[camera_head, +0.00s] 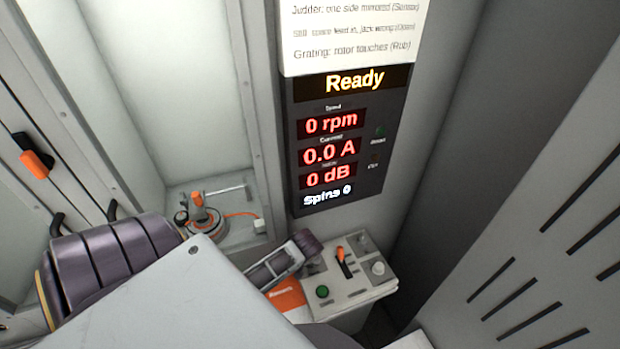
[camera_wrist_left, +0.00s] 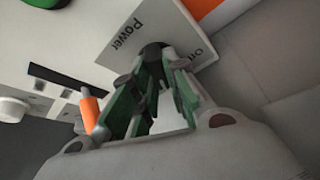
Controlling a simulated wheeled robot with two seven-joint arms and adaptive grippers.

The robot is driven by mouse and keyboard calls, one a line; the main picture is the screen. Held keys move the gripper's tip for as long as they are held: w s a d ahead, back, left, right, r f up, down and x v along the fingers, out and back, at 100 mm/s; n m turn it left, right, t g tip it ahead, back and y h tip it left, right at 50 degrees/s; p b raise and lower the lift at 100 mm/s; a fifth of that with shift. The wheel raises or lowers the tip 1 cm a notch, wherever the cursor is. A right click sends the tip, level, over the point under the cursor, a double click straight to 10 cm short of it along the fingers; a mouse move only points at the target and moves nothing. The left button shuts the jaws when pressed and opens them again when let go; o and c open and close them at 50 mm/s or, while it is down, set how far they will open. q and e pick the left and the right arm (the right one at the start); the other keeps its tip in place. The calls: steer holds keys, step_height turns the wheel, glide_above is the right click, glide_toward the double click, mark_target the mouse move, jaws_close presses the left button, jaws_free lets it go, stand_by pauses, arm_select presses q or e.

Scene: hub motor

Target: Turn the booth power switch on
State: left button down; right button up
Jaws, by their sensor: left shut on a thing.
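The booth power switch shows in the left wrist view as a dark round knob (camera_wrist_left: 153,51) on a white plate (camera_wrist_left: 140,28) lettered "Power", with a smaller, partly covered word at one end. My left gripper (camera_wrist_left: 158,68) has its green-padded fingers closed around this knob. The knob's exact setting is hard to read. In the head view the control panel (camera_head: 357,293) stands below the display; my left arm reaches it from the left and hides the switch and fingertips. My right gripper is not in view.
The panel also carries an orange lever (camera_head: 342,262), a green button (camera_head: 322,291) and a pale knob (camera_head: 378,268). The display (camera_head: 350,140) above is lit and reads "Ready", with zero values. A motor fixture (camera_head: 198,217) sits in the recess at left. A slotted grey wall (camera_head: 560,200) stands at right.

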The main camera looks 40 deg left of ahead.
arm_select(q)
steer(key=shift+a+m+h, duration=0.1)
steer(key=shift+m+h, duration=0.5)
steer(key=shift+m, duration=1)
steer(key=c, duration=1.4)
jaws_free()
steer(key=shift+s+v, duration=0.15)
steer(key=shift+v, duration=2.85)
steer(key=shift+s+v, duration=0.1)
steer(key=shift+v, duration=2.85)
steer(key=shift+f, duration=0.15)
